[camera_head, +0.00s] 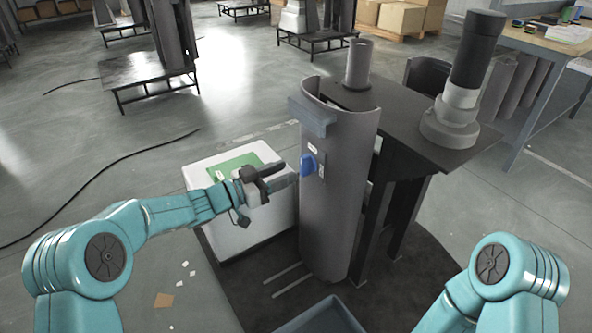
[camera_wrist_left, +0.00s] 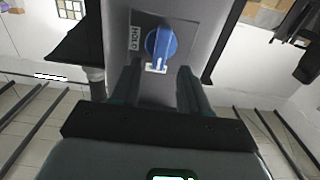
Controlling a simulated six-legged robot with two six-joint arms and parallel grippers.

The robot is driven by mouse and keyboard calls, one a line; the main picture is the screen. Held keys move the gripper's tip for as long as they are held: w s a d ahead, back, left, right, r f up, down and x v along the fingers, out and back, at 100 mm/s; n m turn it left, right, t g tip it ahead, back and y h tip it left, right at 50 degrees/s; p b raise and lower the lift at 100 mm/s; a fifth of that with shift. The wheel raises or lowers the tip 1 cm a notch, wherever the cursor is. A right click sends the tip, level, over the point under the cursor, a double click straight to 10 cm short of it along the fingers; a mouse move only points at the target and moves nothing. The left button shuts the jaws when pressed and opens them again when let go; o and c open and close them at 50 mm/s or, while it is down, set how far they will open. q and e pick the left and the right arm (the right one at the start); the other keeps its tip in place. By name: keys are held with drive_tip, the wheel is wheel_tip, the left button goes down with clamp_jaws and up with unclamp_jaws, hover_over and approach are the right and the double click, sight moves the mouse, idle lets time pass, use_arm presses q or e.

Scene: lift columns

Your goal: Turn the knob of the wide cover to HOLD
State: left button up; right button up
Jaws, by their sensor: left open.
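The wide cover (camera_head: 340,215) is a tall grey curved shell standing upright in the middle of the head view. Its blue knob (camera_head: 308,165) sits on the upper front, with small white labels near it. In the left wrist view the knob (camera_wrist_left: 160,43) is on a dark plate, and a label reading HOLD (camera_wrist_left: 135,39) is left of it. A white mark shows at the knob's lower end. My left gripper (camera_head: 288,181) is open, just left of the knob. Its fingers (camera_wrist_left: 157,88) are spread below the knob in the wrist view, apart from it. My right gripper is out of view.
A white box with a green top (camera_head: 238,166) stands left of the cover, beneath my left arm. A dark table (camera_head: 395,112) behind the cover bears a black and grey cylinder (camera_head: 465,85). A blue-grey bin edge (camera_head: 320,318) is at the bottom. Open floor lies to the left.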

sight(301, 165)
use_arm(q)
drive_tip(key=shift+x, duration=2.3)
clamp_jaws()
